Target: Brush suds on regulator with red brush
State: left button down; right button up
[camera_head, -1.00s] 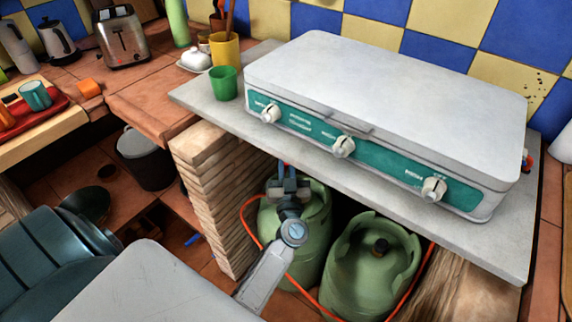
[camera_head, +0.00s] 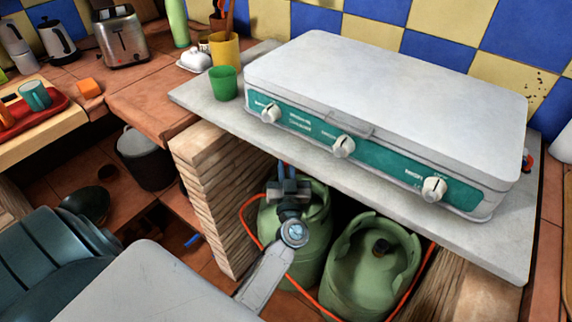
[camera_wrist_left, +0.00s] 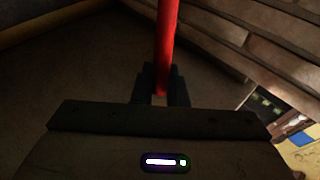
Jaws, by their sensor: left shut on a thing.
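My left gripper (camera_head: 287,182) is under the counter slab, in front of the upper part of the left green gas cylinder (camera_head: 314,250). In the left wrist view its fingers (camera_wrist_left: 160,88) are shut on a thin red handle, the red brush (camera_wrist_left: 167,42), which runs up out of the top of the picture. The brush's bristle end is out of that view, and I cannot make the brush out in the head view. I cannot see the regulator clearly; the gripper and the slab cover the cylinder's top. No suds can be made out. My right gripper is not in view.
A second green cylinder (camera_head: 362,280) stands at right, with an orange hose (camera_head: 314,299) in front. The grey slab (camera_head: 508,248) overhead carries a white stove (camera_head: 390,85) and a green cup (camera_head: 223,84).

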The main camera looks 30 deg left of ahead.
pick_arm(q)
jog(key=shift+f, duration=0.35)
dwell(0.4)
jog(key=shift+w+p, duration=0.2)
jog(key=shift+p, duration=0.2)
jog(key=shift+s, duration=0.1)
jog(key=shift+s+p, duration=0.3)
jog(key=shift+p, duration=0.2)
jog(key=shift+w, duration=0.1)
